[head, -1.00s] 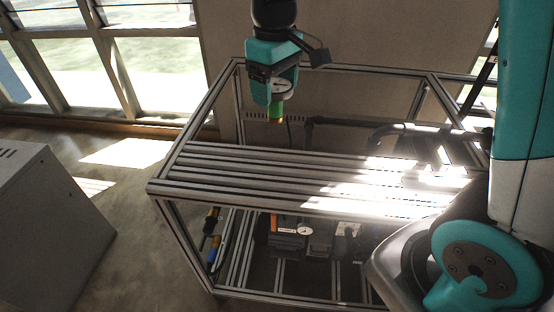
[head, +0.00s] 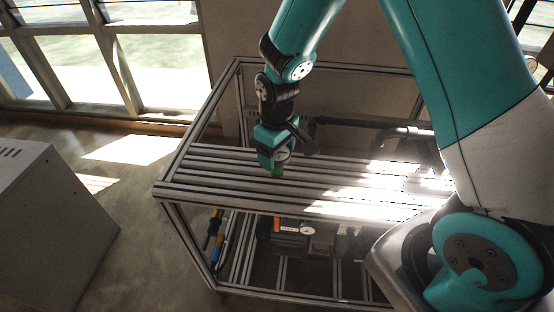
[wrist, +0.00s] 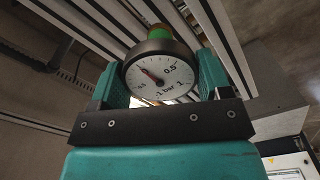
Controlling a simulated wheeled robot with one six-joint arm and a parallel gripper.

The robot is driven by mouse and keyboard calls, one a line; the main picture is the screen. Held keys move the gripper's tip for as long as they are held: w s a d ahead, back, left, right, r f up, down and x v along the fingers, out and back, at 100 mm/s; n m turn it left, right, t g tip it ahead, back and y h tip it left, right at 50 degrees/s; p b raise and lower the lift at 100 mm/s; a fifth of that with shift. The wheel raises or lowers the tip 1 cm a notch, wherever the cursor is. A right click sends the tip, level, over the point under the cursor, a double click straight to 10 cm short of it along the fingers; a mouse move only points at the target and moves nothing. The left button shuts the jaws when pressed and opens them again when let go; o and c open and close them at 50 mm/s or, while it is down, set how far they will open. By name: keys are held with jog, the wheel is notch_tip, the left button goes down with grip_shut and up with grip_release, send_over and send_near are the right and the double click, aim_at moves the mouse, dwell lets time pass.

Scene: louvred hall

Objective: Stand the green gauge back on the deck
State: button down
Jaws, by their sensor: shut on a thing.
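The green gauge has a round white dial with a dark rim and a green stem end. In the wrist view the gauge (wrist: 160,76) sits between the two teal fingers of my gripper (wrist: 162,85), which is shut on it. In the head view the gauge (head: 281,157) hangs below my gripper (head: 276,160), green end (head: 277,172) down, over the left part of the slatted deck (head: 330,187). The green end is at or close to the deck; I cannot tell whether it touches.
The deck tops an open metal frame (head: 190,240). Dark equipment with another small dial (head: 307,230) sits on the level below. A black pipe (head: 370,129) runs behind the deck. A grey cabinet (head: 60,220) stands at left. Bright sunlight covers the deck's right side.

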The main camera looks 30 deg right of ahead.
jog(key=shift+f, duration=1.7)
jog(key=shift+f, duration=0.15)
jog(key=shift+c, duration=0.3)
grip_release()
jog(key=r, duration=0.4)
jog(key=r+b, duration=0.1)
jog(key=r, duration=0.3)
jog(key=r+b, duration=0.1)
jog(key=r, duration=0.4)
jog(key=shift+s+a, duration=0.25)
jog(key=shift+s, duration=0.1)
jog(key=s+a+r+y, duration=0.1)
jog(key=s+a+r, duration=0.1)
jog(key=s, duration=0.5)
jog(key=s+a+r+n+y, duration=0.1)
jog(key=s+a+r, duration=0.1)
jog(key=s+r, duration=0.2)
jog(key=s+a+r+y, duration=0.2)
jog(key=s+r, duration=0.1)
jog(key=s, duration=0.6)
jog(key=shift+s+a+r+n, duration=0.3)
jog(key=shift+a+n, duration=0.1)
